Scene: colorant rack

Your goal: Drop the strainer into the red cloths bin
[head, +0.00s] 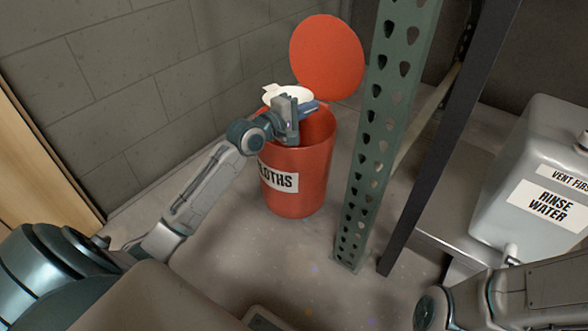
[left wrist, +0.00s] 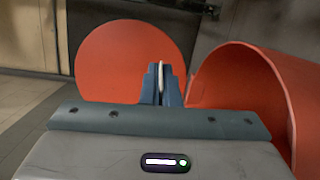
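The red cloths bin (head: 312,190) stands on the floor by the wall. Its round red lid (head: 327,57) is tipped up behind the opening. A white strainer (head: 285,93), round with a small tab at its left, shows at the bin's rim, partly behind my left gripper (head: 309,107). In the left wrist view, my left gripper's fingers (left wrist: 162,78) are nearly together on a thin white edge, which seems to be the strainer's. The bin (left wrist: 276,95) is at the right there, the lid (left wrist: 110,58) behind. How far the strainer is over the opening is hard to tell. My right gripper is out of view.
A green perforated rack post (head: 385,120) stands close at the bin's right, with a dark post (head: 440,140) beyond it. A grey rinse water container (head: 535,165) is on a shelf at the right. The floor before the bin is clear.

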